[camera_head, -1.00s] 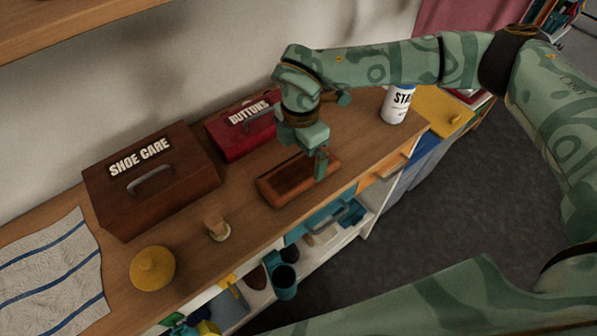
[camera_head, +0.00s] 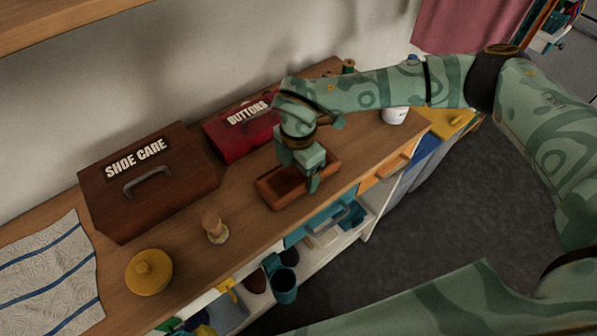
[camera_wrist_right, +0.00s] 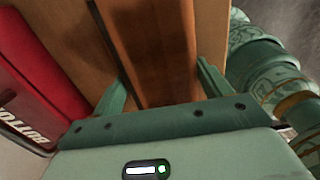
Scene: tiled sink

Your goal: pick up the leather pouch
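A long reddish-brown, box-like piece (camera_head: 272,190) with a darker top lies on the wooden counter; it may be the leather pouch, but I cannot tell for sure. My right gripper (camera_head: 303,181) is down over its right part. In the right wrist view the same brown piece (camera_wrist_right: 155,45) runs between the two open fingers of my right gripper (camera_wrist_right: 160,80), one on each side. Whether the fingers touch it is unclear. My left gripper is not in view.
Behind are a red BUTTONS box (camera_head: 228,143) and a brown SHOE CARE box (camera_head: 108,194). A brush-like knob (camera_head: 214,228), a yellow lidded pot (camera_head: 149,271) and a striped cloth (camera_head: 45,275) stand left. A white canister (camera_head: 396,116) is right, partly behind my arm. Shelves lie below the counter edge.

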